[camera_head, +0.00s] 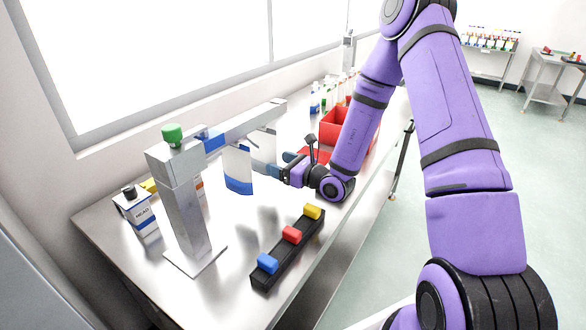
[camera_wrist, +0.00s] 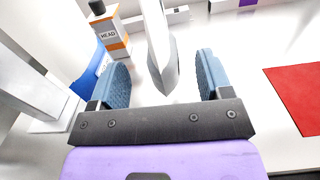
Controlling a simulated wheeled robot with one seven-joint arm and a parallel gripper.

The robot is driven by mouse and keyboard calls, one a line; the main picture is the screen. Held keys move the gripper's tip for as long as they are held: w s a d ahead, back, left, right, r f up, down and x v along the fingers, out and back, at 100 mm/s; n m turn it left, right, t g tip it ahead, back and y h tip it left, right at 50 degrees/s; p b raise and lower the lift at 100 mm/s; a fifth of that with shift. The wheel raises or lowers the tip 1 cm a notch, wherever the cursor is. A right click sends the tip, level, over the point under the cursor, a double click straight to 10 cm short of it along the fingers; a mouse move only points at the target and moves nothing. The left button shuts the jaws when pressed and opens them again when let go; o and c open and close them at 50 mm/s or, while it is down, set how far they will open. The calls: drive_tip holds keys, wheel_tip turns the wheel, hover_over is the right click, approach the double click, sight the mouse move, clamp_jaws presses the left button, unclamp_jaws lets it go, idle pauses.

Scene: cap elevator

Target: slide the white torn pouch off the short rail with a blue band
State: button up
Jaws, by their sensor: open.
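A metal rail (camera_head: 250,122) with a blue band (camera_head: 213,141) juts right from a steel post. A white pouch (camera_head: 263,147) hangs near its outer end; a tear cannot be made out. A second pouch (camera_head: 238,165), white with a blue lower part, hangs nearer the post. My gripper (camera_head: 280,168) is at the lower part of the outer pouch. In the wrist view my gripper (camera_wrist: 162,75) is open, its blue pads on either side of a white pouch (camera_wrist: 158,45) seen nearly edge-on. Gaps show between pouch and pads. The pouch's hanging point is out of that view.
The post (camera_head: 182,200) has a green cap (camera_head: 172,135) on top. A black strip with blue, red and yellow blocks (camera_head: 290,245) lies in front. A red bin (camera_head: 335,125) and bottles stand behind my gripper.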

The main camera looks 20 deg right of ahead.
sight(269, 157)
drive_tip(key=shift+x, duration=2.35)
drive_tip(key=shift+c, duration=0.4)
drive_tip(key=c, duration=0.9)
drive_tip(key=shift+r, duration=0.2)
drive_tip(key=shift+d, duration=0.1)
drive_tip(key=shift+w+d+f, duration=0.1)
drive_tip(key=shift+w+d, duration=0.8)
drive_tip(key=shift+d, duration=0.45)
drive_tip(key=shift+w+d, duration=0.9)
drive_tip(key=shift+d, duration=0.4)
drive_tip(key=shift+w+d+f, duration=0.1)
drive_tip(key=shift+w+d, duration=0.8)
drive_tip(key=shift+d, duration=0.45)
drive_tip(key=shift+w+d, duration=0.1)
drive_tip(key=shift+w+d, duration=0.65)
drive_tip(key=shift+d, duration=0.35)
drive_tip(key=shift+w+d, duration=0.7)
drive_tip(key=shift+d, duration=0.3)
